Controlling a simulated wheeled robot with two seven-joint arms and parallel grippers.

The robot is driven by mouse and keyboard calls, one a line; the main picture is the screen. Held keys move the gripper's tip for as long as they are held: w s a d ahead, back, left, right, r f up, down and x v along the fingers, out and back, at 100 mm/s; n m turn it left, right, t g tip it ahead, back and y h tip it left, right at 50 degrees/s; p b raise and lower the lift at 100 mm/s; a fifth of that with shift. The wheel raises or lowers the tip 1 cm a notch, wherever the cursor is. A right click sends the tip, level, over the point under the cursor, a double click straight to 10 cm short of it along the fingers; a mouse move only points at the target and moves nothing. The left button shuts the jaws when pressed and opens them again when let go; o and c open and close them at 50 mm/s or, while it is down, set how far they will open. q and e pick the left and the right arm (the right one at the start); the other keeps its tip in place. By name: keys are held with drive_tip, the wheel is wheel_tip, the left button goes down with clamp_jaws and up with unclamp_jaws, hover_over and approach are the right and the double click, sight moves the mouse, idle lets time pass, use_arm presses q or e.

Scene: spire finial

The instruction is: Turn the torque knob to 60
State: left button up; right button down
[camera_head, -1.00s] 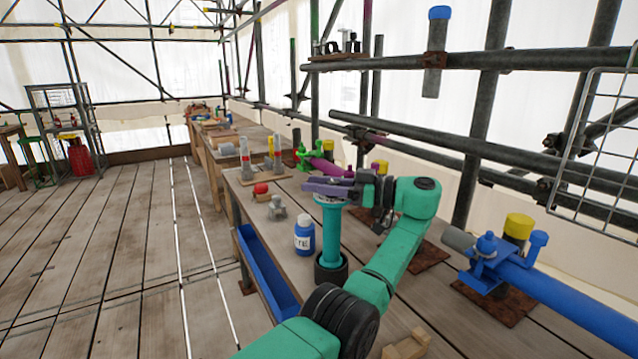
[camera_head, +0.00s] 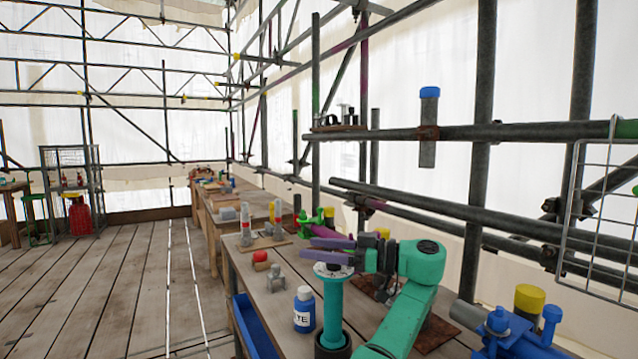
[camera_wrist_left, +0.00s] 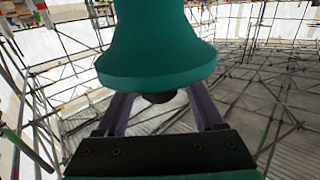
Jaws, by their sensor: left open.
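A teal torque tool (camera_head: 332,305) stands upright in a dark round holder on the bench, with a pale disc on its flared top. Its dark knob (camera_wrist_left: 158,97) shows in the left wrist view under the tool's flared teal head (camera_wrist_left: 157,60), as that view is upside down. My left gripper (camera_head: 310,249) reaches over the tool's top from the right. Its purple fingers are open, one on each side of the knob, and I see a gap to them. The knob's scale and setting cannot be read. My right gripper is not in view.
A grey fitting (camera_head: 275,278) and a red-ended piece (camera_head: 260,258) lie further left. A blue trough (camera_head: 254,328) runs along the bench edge. A blue clamp (camera_head: 505,325) is at the right, and scaffold tubes cross behind.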

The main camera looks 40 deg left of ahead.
use_arm(q)
wheel_tip(320, 180, up, 11)
drive_tip(key=p, duration=0.3)
wheel_tip(320, 180, up, 7)
drive_tip(key=p, duration=0.5)
hover_over(319, 266)
drive_tip(key=shift+r, duration=0.1)
